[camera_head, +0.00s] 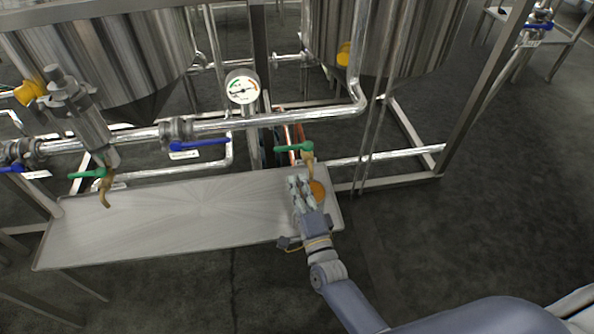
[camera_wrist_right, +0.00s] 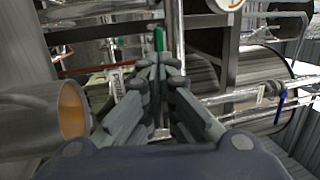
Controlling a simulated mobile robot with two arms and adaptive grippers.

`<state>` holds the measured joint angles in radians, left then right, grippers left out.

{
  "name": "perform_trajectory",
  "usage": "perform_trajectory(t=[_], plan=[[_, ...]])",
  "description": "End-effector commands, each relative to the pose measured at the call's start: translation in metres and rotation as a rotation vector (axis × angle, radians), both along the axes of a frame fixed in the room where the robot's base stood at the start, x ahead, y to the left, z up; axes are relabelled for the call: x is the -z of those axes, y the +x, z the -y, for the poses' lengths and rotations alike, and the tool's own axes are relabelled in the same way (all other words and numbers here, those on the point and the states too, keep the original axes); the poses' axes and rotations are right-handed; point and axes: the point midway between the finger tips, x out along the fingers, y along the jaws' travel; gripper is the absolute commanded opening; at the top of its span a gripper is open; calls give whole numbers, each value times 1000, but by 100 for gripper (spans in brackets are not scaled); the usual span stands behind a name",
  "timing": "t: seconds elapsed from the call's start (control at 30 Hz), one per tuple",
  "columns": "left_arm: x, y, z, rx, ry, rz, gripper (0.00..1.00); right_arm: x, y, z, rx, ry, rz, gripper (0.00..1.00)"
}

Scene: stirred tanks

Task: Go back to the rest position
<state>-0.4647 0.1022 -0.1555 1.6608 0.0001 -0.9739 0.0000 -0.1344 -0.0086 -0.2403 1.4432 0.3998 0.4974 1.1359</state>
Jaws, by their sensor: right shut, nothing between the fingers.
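My right gripper (camera_head: 301,190) is over the right end of the metal table, below a small tap with a green handle (camera_head: 294,147). In the right wrist view my right gripper (camera_wrist_right: 158,68) is shut, its fingertips together with nothing between them. A metal cup with orange contents (camera_head: 317,190) stands on the table just right of the gripper, apart or touching I cannot tell. In the wrist view the cup (camera_wrist_right: 45,118) is at the left, beside the fingers. My left gripper is in neither view.
The metal table (camera_head: 150,220) is otherwise bare. Behind it run steel pipes with a blue valve handle (camera_head: 200,142), a pressure gauge (camera_head: 242,87) and a second green-handled tap (camera_head: 88,174). Large steel tanks (camera_head: 100,50) stand at the back. The floor at the right (camera_head: 480,220) is clear.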

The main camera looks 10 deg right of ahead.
Motion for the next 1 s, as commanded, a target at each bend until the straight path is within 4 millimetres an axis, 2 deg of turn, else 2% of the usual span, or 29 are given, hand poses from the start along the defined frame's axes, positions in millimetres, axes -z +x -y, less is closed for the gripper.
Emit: perform_trajectory(t=[0.1,0.3,0.47,0.7,0.77,0.87,1.0], plan=[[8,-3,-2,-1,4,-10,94,6,-23,-2,0,-1,-4,0],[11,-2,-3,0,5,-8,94,11,-52,-5,0,-1,-3,0],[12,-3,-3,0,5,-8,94,13,-61,-5,1,-1,-1,0],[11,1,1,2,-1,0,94,17,-62,-6,-5,-22,-17,0],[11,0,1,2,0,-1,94,27,-63,-9,-18,-68,-51,0],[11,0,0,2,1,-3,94,56,-67,-17,-65,-215,-157,0],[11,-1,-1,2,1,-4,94,119,-86,-24,-184,-528,-365,0]])
